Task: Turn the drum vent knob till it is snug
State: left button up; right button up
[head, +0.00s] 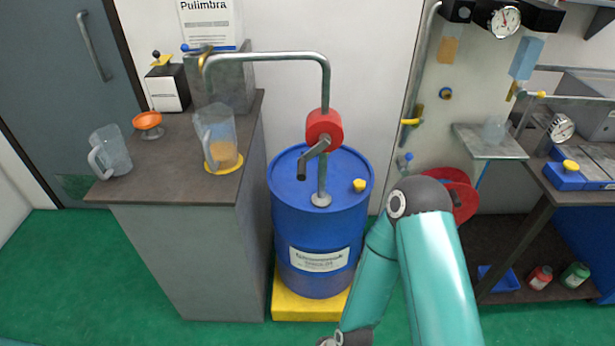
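The yellow drum vent knob (359,185) sits on the right side of the blue drum's (318,230) lid. Nothing is touching the knob. Whether it is snug or loose cannot be told from here. A red rotary hand pump (323,128) with a crank and a bent grey pipe stands on the same lid, left of the knob.
The drum stands on a yellow base (308,302). A grey cabinet (190,255) at left carries a jug with amber contents (221,150), an empty jug (110,152) and an orange dish (148,121). A bench (545,190) stands at right. Green floor is free at lower left.

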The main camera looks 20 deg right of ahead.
aim_at(359, 184)
jog(key=u, duration=0.1)
jog(key=i, duration=0.25)
jog(key=u, duration=2.25)
jog(key=k, duration=1.95)
jog(key=z, duration=1.5)
jog(key=i, duration=1)
